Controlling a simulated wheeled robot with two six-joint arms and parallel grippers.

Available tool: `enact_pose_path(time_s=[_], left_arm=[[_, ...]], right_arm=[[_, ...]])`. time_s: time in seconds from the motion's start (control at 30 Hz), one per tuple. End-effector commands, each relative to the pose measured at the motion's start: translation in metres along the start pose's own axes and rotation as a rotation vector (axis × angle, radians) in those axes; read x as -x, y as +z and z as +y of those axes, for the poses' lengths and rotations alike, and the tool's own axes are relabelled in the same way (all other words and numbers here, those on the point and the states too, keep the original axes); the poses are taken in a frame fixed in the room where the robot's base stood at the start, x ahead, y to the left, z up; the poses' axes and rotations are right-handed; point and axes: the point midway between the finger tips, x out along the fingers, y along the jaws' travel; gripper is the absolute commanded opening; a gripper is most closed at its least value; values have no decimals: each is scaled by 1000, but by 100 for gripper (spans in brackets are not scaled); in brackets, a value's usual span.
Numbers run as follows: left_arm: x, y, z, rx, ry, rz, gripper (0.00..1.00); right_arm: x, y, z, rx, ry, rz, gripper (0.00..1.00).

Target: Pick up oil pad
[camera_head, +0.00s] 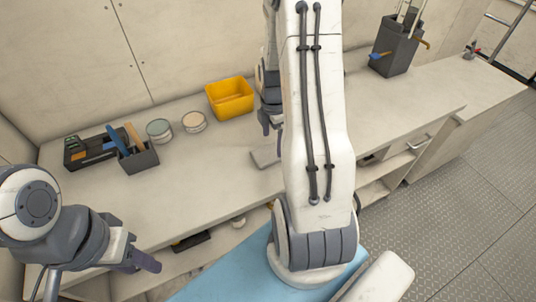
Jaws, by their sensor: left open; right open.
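A flat grey pad (264,157), which looks like the oil pad, lies on the counter near the middle of the head view. My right arm hides its right part. My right gripper (268,128) points down just above and behind the pad in the picture. It is open, partly hidden by my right arm, and I see nothing in it. Whether its fingers touch the pad cannot be told. My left gripper (146,263) is at the lower left, in front of the counter edge, open and away from the pad.
The counter (205,165) holds a yellow bin (230,98), two round tins (159,130) (194,122), a dark grey tool holder (138,157) and a black tray (88,150). A tall grey caddy (394,48) stands at the back right. Open shelves (375,185) lie below; the counter's left front is clear.

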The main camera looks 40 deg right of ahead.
Motion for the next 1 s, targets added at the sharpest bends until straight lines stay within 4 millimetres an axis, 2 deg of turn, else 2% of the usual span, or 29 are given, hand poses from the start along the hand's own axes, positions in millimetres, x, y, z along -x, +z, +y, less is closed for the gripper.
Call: enact_pose_path(time_s=[0.2,0.3,0.57,0.67,0.73,0.77,0.8,1.0], left_arm=[[8,0,1,0,0,0,43],[9,0,1,0,0,0,43],[8,0,1,0,0,0,43],[8,0,1,0,0,0,43],[8,0,1,0,0,0,43],[8,0,1,0,0,0,43],[8,0,1,0,0,0,43],[8,0,1,0,0,0,43]], right_arm=[[-32,4,-3,-2,-5,2,100],[-41,4,-2,-2,-3,1,100],[-44,5,-2,-2,0,0,100],[-44,5,-2,-2,-1,0,66],[-44,5,-2,-2,-1,0,39],[-44,4,-2,-2,0,0,34],[-43,4,-2,-1,0,0,26],[-43,4,-2,-1,0,0,26]])
